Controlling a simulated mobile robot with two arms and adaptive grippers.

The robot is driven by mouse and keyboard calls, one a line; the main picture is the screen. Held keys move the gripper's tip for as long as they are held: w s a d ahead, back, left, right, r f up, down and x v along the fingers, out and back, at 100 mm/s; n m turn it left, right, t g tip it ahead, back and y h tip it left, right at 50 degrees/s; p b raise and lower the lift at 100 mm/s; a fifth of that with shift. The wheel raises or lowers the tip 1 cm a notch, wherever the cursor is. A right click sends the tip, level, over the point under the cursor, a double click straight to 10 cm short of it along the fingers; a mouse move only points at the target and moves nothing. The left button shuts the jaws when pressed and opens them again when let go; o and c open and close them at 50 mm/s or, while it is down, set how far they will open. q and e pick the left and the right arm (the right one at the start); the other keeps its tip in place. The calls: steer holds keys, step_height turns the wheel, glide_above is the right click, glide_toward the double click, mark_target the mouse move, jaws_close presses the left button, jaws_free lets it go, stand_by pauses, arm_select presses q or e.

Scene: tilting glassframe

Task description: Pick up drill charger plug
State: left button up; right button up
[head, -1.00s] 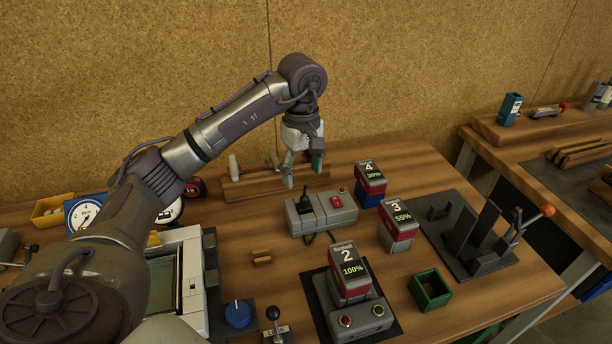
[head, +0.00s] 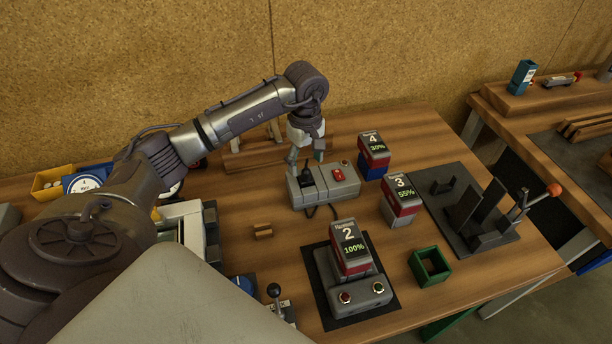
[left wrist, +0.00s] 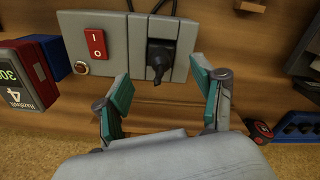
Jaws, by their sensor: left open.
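The black plug (head: 306,177) sits in the left part of a grey power box (head: 346,187) with a red switch. In the left wrist view the plug (left wrist: 160,57) stands in its socket, with a cord running from the box. My left gripper (head: 305,158) is above and behind the plug, pointing down. In the left wrist view its green-padded fingers (left wrist: 163,88) are open and apart, on either side of the line to the plug, with nothing between them. It partly covers the box's back edge in the head view. My right gripper is not in view.
Battery 4 (head: 374,147) and battery 3 (head: 402,196) stand right of the box. Battery 2 (head: 349,243) is on a grey charger (head: 371,291) in front. A wooden rack (head: 240,158) lies behind left.

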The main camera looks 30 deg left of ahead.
mark_target(306, 170)
arm_select(q)
steer(key=f, duration=0.1)
steer(key=f+p, duration=0.1)
steer(key=f, duration=0.1)
steer(key=shift+s+d+f, duration=0.15)
steer(key=shift+s+f, duration=0.05)
steer(key=shift+f, duration=0.4)
steer(key=c, duration=1.1)
steer(key=shift+o, duration=0.2)
steer(key=shift+r, duration=0.1)
